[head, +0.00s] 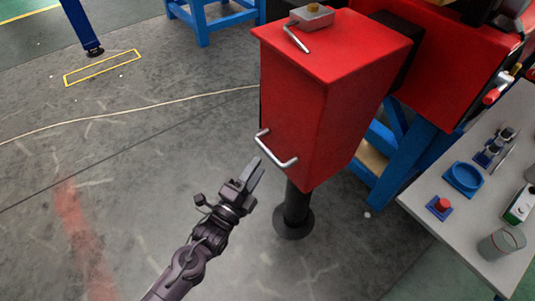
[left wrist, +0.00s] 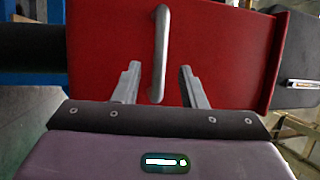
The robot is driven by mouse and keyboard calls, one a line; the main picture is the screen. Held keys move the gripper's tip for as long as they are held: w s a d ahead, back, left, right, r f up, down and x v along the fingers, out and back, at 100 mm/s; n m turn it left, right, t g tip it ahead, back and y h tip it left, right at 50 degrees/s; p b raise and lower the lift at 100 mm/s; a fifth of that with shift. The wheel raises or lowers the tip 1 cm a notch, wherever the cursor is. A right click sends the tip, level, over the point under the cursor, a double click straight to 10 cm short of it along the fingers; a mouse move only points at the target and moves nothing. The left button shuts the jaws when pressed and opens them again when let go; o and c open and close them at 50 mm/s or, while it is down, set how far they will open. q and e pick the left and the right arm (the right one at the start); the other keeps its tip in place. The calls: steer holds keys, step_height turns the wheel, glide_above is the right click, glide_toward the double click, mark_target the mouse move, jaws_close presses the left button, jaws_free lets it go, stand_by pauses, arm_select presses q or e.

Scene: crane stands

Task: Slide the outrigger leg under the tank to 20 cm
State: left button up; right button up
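The red tank-like box (head: 315,105) stands in the middle of the head view, with a silver bar handle (head: 275,149) low on its front face. Under it is a dark round leg with a foot disc (head: 293,222) at the floor. My left gripper (head: 251,175) is just in front of and below the handle. In the left wrist view the gripper (left wrist: 157,88) is open, and the vertical handle (left wrist: 160,50) shows between its two fingers, with no clear contact. The red face (left wrist: 215,50) fills the background. My right gripper is not in view.
A grey table (head: 440,195) at the right holds a blue ring dish (head: 463,178), a red button (head: 441,204) and a grey cup (head: 501,244). A blue stand (head: 405,160) is behind the box. A metal block (head: 311,16) sits on top. The floor at left is open, crossed by a pale cable (head: 130,115).

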mark_target(268, 150)
arm_select(q)
steer(key=x, duration=0.6)
steer(key=shift+w+d+p, duration=0.15)
steer(key=shift+w+p, duration=0.05)
steer(key=shift+p, duration=0.2)
jaws_close()
